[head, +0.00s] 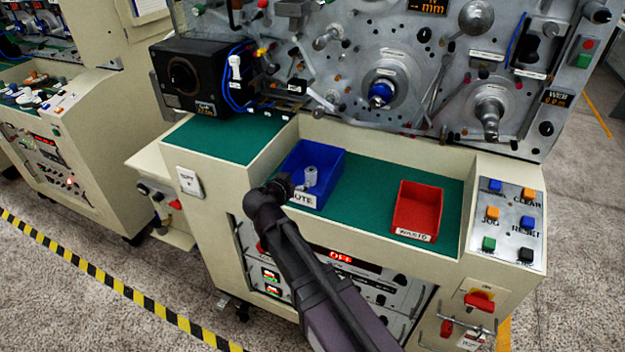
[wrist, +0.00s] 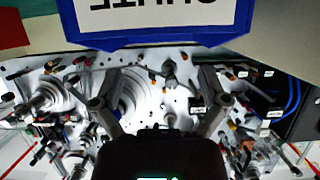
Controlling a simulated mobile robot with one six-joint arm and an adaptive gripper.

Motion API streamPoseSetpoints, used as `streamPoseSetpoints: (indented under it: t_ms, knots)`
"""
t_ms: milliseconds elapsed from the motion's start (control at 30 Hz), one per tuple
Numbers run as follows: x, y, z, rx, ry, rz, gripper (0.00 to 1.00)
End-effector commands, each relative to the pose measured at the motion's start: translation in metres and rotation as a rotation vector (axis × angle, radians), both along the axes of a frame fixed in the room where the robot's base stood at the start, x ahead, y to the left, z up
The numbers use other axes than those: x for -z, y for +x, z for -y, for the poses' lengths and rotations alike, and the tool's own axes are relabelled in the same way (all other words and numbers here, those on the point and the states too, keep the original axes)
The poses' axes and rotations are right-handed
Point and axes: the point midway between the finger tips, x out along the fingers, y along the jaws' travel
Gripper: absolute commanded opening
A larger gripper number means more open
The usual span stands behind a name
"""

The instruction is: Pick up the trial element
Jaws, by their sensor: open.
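A small whitish-grey cylindrical piece (head: 310,175), which looks like the trial element, stands in the blue bin (head: 330,181) on the machine's green shelf. My gripper (head: 284,186) is at the bin's left front side, just left of the piece, with its dark end overlapping the bin wall in the head view. In the wrist view my gripper (wrist: 155,95) has its two fingers spread apart with nothing between them. The blue bin's labelled front (wrist: 160,20) shows upside down at the top there. The piece is not visible in the wrist view.
A red bin (head: 417,207) labelled waste stands to the right on the green shelf (head: 372,190), with bare shelf between the bins. The button panel (head: 508,222) is at the far right. The machine's upright face (head: 400,75) with spindles and knobs rises behind the shelf.

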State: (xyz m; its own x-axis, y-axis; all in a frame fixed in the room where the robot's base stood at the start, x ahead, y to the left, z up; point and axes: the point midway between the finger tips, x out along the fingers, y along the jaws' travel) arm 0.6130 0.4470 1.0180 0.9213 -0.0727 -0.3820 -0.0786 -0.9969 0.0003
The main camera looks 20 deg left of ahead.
Motion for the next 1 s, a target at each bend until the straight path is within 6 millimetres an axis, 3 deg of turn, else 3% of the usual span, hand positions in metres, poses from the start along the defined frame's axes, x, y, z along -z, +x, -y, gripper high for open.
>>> streamPoseSetpoints:
  t_ms: [100,300,833,1000]
  knots:
    - [0.011,0.02,0.0,0.003,0.001,-0.001,0.94]
    - [0.018,0.04,0.002,0.0,0.001,-0.001,0.94]
    - [0.02,0.047,0.003,-0.001,0.0,-0.001,0.94]
    - [0.026,0.057,0.004,-0.001,0.0,0.0,0.94]
